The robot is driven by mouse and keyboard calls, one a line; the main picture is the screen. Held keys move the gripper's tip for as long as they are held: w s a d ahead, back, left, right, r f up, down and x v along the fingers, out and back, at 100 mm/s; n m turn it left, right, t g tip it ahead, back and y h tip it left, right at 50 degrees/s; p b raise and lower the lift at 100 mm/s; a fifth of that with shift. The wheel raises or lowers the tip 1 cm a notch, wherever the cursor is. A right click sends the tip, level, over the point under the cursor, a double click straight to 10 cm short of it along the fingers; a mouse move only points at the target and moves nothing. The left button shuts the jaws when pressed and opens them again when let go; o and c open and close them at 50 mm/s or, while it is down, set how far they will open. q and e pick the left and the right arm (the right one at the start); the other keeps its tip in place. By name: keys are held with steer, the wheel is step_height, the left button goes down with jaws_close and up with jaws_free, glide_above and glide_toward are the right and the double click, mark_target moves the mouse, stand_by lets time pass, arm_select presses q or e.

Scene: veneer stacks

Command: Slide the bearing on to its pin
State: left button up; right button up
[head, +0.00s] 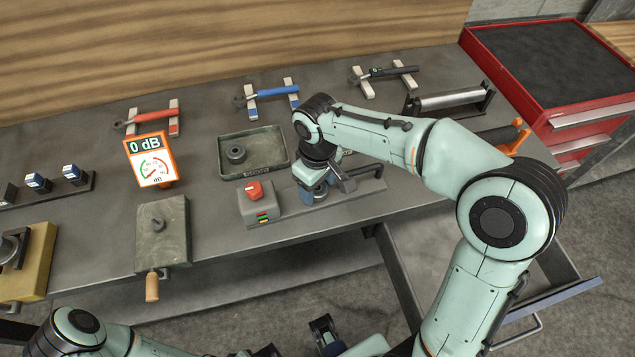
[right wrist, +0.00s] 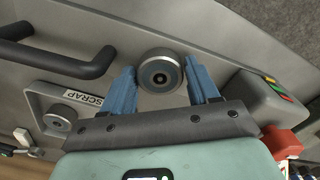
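A round metal bearing (right wrist: 160,73), with a bluish face and a dark centre, shows between the two blue fingers of my right gripper (right wrist: 162,84) in the right wrist view. The fingers stand on both sides of it with a narrow gap visible. In the head view my right gripper (head: 315,190) points down beside the box with the red button, and hides the bearing. Whether a pin is inside the bearing cannot be told. Another dark ring (head: 235,153) lies in the scrap tray (head: 268,139). My left gripper is not clearly shown at the bottom of the head view.
The red-button box (head: 262,205) is close beside my right gripper. A plate with a wooden handle (head: 152,287) and a 0 dB meter (head: 150,160) stand left. Tools (head: 272,91) rest on racks behind. A red cabinet (head: 550,65) is at right.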

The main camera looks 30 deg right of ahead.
steer(key=shift+o, duration=0.6)
steer(key=shift+r, duration=0.1)
step_height(320, 180, up, 13)
steer(key=p, duration=0.2)
steer(key=shift+r+p, duration=0.15)
steer(key=shift+p, duration=0.15)
